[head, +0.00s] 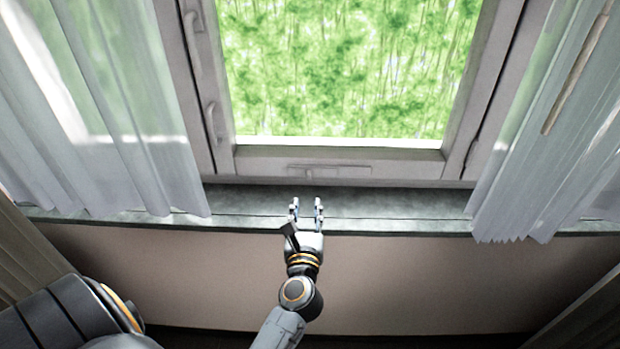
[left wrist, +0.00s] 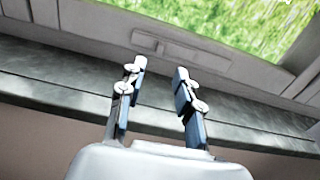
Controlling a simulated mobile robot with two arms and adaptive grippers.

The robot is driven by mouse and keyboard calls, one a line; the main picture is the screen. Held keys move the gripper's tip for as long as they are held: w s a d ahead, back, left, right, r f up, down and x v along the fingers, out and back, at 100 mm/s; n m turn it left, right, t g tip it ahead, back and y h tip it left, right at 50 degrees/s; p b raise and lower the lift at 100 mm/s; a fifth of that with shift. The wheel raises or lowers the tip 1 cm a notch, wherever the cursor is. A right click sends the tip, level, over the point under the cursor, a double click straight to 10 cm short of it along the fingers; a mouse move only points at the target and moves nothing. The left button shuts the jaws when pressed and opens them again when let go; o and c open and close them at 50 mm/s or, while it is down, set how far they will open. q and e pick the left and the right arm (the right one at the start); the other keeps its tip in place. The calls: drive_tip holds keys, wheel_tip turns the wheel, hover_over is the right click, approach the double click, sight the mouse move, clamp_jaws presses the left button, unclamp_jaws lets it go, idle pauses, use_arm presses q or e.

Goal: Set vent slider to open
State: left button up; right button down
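The vent slider (head: 330,169) is a low, long grey piece on the bottom rail of the window frame, with a small raised knob toward its left end. It also shows in the left wrist view (left wrist: 181,50), with the knob (left wrist: 146,42) at its left. My left gripper (head: 306,207) is in front of and below the slider, over the window sill, apart from it. Its two fingers (left wrist: 158,88) are spread with nothing between them. My right gripper is in neither view.
The stone sill (head: 400,211) runs under the window and is bare. Sheer curtains hang at the left (head: 150,150) and right (head: 545,180). A thin rod (head: 577,70) hangs by the right curtain. Handles (head: 213,122) sit on the left of the window frame.

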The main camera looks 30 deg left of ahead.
sight(310, 176)
use_arm(q)
drive_tip(key=p+x, duration=0.1)
drive_tip(key=x, duration=0.9)
drive_tip(key=shift+w+a, duration=0.1)
drive_tip(key=shift+w, duration=0.2)
clamp_jaws()
drive_tip(key=shift+f, duration=0.1)
